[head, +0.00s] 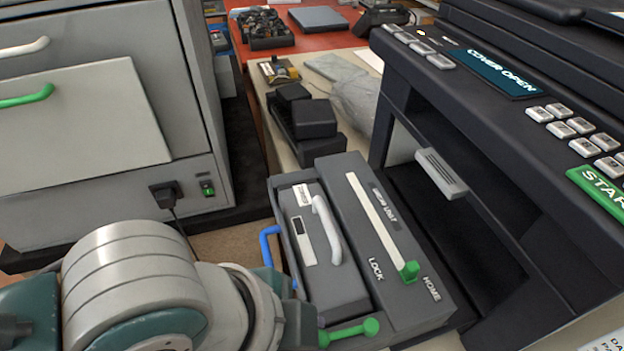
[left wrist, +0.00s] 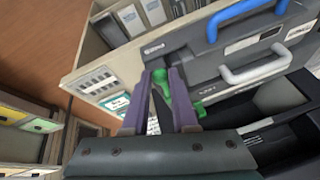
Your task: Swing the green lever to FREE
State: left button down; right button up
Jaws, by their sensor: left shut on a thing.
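The green lever (head: 350,333) sticks out at the front of the dark grey drum unit (head: 420,312), with a round green knob at its right end. In the left wrist view the green lever (left wrist: 180,98) lies between the purple fingers of my left gripper (left wrist: 163,76), which is shut on it. In the head view my left wrist hides most of that gripper. The word LOCK is printed on the unit's top; I cannot read FREE anywhere. My right gripper is not in view.
On the unit sit a cartridge (head: 327,262) with a white handle, a blue handle (head: 265,246) and a slider with a green knob (head: 410,271). The printer (head: 500,150), reading COVER OPEN, stands close on the right. A grey cabinet (head: 110,120) stands left.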

pick_arm(q)
jog(key=shift+d, duration=0.1)
jog(key=c, duration=0.7)
grip_release()
jog(key=shift+r, duration=0.1)
jog(key=p+v, duration=0.2)
jog(key=v, duration=0.8)
